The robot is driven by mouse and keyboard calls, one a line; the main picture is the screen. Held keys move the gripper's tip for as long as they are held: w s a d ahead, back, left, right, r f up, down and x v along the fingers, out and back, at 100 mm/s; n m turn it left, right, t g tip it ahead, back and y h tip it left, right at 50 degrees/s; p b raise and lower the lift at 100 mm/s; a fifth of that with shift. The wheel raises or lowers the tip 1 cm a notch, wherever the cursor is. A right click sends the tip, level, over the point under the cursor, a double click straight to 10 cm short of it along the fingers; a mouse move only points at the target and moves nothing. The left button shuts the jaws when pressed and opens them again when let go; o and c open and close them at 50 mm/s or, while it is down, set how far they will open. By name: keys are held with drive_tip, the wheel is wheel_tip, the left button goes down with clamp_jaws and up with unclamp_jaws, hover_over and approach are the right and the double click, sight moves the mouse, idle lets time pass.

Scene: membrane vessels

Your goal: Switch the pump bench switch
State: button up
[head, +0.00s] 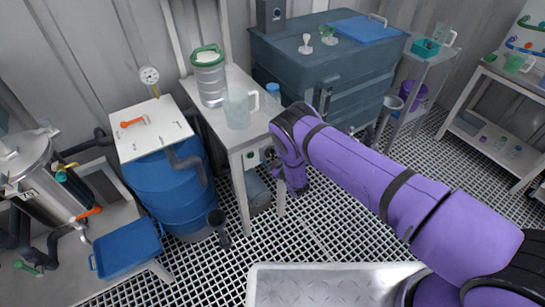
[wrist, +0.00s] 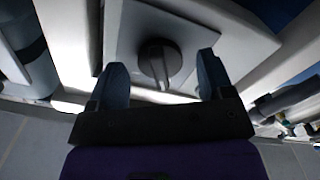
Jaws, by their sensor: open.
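The pump bench switch is a dark round rotary knob (wrist: 159,60) with a raised grip bar, mounted on a grey plate (wrist: 125,30) in the wrist view. My gripper (wrist: 160,64) is open, with one finger on each side of the knob. Gaps show between the fingers and the knob. In the head view, the narrow white bench (head: 237,141) has a small panel (head: 250,159) with a dark round part on its front edge. My purple arm reaches to this front edge, and the wrist hides part of it. The fingertips are hard to make out there.
A clear jug (head: 238,110) and a green-lidded container (head: 209,77) stand on the bench. A blue barrel (head: 180,195) is to the left, and a grey-blue tank (head: 330,67) stands behind. Open grated floor (head: 310,220) lies in front.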

drive_tip(key=v, duration=1)
drive_tip(key=shift+s, duration=0.2)
drive_tip(key=shift+d, duration=0.2)
